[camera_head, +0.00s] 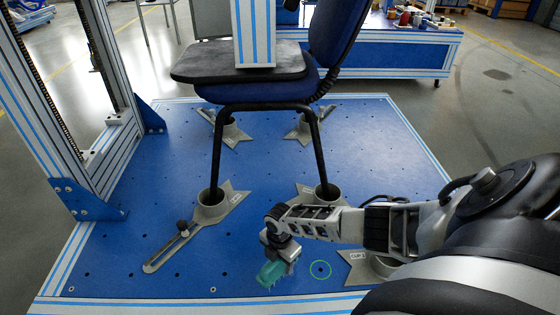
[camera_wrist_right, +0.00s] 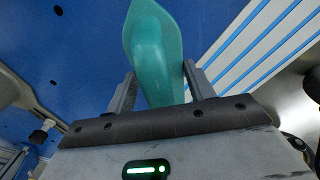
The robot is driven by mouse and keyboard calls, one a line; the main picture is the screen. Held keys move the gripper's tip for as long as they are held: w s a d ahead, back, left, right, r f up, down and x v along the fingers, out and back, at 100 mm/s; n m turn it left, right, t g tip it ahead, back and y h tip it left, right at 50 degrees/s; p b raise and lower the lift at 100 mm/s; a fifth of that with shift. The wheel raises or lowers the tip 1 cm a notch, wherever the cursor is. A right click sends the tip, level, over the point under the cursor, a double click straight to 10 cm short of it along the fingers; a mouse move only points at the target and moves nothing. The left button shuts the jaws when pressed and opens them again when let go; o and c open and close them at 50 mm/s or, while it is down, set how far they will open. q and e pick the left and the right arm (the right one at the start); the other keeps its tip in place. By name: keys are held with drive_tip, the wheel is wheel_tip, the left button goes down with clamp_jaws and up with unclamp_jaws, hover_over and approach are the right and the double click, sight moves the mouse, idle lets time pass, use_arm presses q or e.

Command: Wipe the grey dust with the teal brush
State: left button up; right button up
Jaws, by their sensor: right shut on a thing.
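The teal brush (camera_head: 271,272) is in my right gripper (camera_head: 284,256), low over the front part of the blue platform. In the right wrist view the brush (camera_wrist_right: 156,55) sits between the two fingers of the right gripper (camera_wrist_right: 160,90), which is shut on it. I cannot tell whether the brush touches the platform. I cannot make out any grey dust for certain; the area under and behind the brush is partly hidden. My left gripper is not in view.
A chair with a dark blue seat (camera_head: 265,90) stands on the blue platform (camera_head: 190,265), its black legs in grey metal holders (camera_head: 215,208). A metal frame (camera_head: 75,120) rises at the left.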

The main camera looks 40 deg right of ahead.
drive_tip(key=shift+r+p, duration=0.8)
drive_tip(key=shift+r, duration=0.5)
wheel_tip(320, 180, up, 3)
drive_tip(key=p, duration=0.3)
drive_tip(key=shift+r, duration=0.1)
